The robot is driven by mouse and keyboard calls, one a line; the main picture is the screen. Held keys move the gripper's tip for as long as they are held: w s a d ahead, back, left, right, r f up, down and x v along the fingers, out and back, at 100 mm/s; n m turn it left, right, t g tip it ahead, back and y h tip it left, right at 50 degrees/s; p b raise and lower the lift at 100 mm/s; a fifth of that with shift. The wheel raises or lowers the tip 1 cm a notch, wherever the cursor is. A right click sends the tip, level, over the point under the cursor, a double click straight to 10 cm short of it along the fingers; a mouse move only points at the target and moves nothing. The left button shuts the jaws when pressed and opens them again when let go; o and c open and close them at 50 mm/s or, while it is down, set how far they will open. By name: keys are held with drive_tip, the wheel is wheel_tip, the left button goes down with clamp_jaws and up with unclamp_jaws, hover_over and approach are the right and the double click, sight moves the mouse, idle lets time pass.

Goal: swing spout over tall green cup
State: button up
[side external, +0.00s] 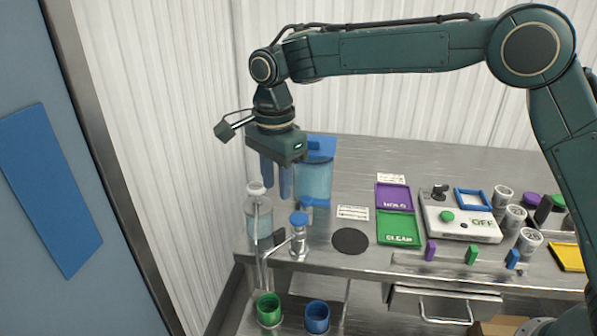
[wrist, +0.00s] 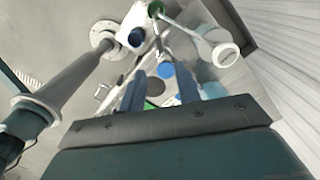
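My gripper (side external: 276,192) is above the back left of the bench, pointing down. Its two blue fingers are apart with nothing between them; they also show apart in the wrist view (wrist: 161,90). The blue-capped valve (side external: 299,219) stands below and right of the fingers. Its metal spout (side external: 281,247) slants down to the front left, toward the green cup's side. The green cup (side external: 268,308) and the blue cup (side external: 317,317) stand side by side below the bench front. The wrist view shows the green cup (wrist: 156,8), blue cup (wrist: 136,38) and blue cap (wrist: 167,70). The spout's exact outlet position is unclear.
A white-capped clear bottle (side external: 259,223) with a thin vertical tube stands left of the valve. A blue-lidded clear tank (side external: 314,180) is behind it. A black disc (side external: 350,241), purple and green pads, and a switch box (side external: 460,218) lie to the right.

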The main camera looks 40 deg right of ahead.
drive_tip(key=shift+r, duration=0.75)
drive_tip(key=shift+r, duration=0.1)
drive_tip(key=s+d+r+n+t, duration=0.3)
drive_tip(key=s+d+r+n, duration=0.5)
drive_tip(key=s+d, duration=0.55)
drive_tip(key=s+d+f+n+t, duration=0.1)
drive_tip(key=s+d+n, duration=0.3)
drive_tip(key=s, duration=0.4)
drive_tip(key=s+d+f+n+t, duration=0.1)
drive_tip(key=s+d+n, duration=0.3)
drive_tip(key=s, duration=0.5)
drive_tip(key=shift+s+d+f+t, duration=0.3)
drive_tip(key=shift+f, duration=0.5)
